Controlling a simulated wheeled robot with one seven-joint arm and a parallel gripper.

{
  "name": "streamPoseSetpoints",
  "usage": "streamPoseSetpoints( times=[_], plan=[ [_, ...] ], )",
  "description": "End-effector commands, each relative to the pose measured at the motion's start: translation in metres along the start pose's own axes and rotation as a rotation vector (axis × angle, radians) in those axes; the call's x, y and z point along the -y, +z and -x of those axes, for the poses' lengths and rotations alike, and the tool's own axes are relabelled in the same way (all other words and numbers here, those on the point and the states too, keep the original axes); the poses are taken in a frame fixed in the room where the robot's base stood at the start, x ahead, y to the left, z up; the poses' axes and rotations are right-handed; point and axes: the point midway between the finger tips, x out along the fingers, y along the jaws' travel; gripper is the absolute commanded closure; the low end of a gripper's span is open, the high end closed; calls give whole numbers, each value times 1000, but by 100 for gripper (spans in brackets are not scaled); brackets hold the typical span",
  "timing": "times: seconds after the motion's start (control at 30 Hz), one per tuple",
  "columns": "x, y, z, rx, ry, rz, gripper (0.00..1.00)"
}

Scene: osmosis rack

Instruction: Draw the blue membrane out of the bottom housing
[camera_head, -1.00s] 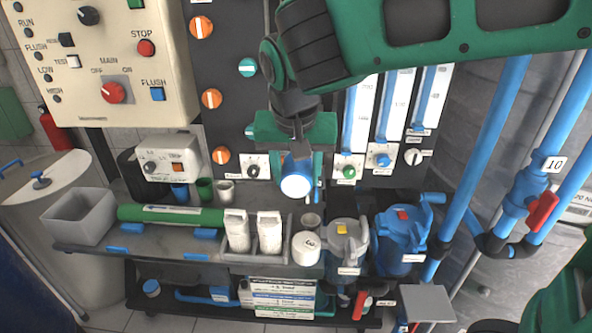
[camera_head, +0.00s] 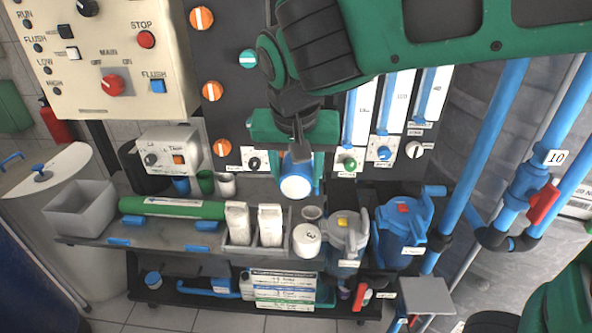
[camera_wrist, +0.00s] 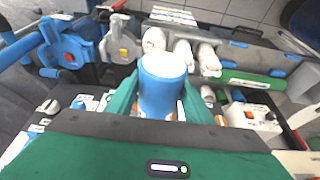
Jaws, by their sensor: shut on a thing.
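My gripper (camera_head: 297,168) is shut on a blue cylinder with a white round end, the blue membrane (camera_head: 296,187). It is in front of the dark panel and above the shelf, with its white end toward the head camera. In the wrist view the membrane (camera_wrist: 160,92) sits between my green fingers, one on each side. I cannot make out the bottom housing, or whether the membrane's far end is still inside it; my gripper and the membrane cover that area.
Below is a shelf with a grey bin (camera_head: 82,210), a green cylinder (camera_head: 172,207), white bottles (camera_head: 270,225), a white-lidded jar (camera_head: 306,240), a grey filter housing (camera_head: 345,233) and a blue one (camera_head: 402,228). Blue pipes (camera_head: 490,150) rise at the right. A control box (camera_head: 110,55) is upper left.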

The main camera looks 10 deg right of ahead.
Motion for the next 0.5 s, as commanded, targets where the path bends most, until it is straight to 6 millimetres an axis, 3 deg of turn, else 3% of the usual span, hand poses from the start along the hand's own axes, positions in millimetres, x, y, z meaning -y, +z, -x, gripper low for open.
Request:
streamPoseSetpoints(
  times=[0.17,0.2,0.3,0.5],
  plan=[
    [0,0,0,-1,-1,-1,86],
    [0,0,0,-1,-1,-1,51],
    [0,0,0,-1,-1,-1,31],
    [0,0,0,-1,0,0,31]
  ],
)
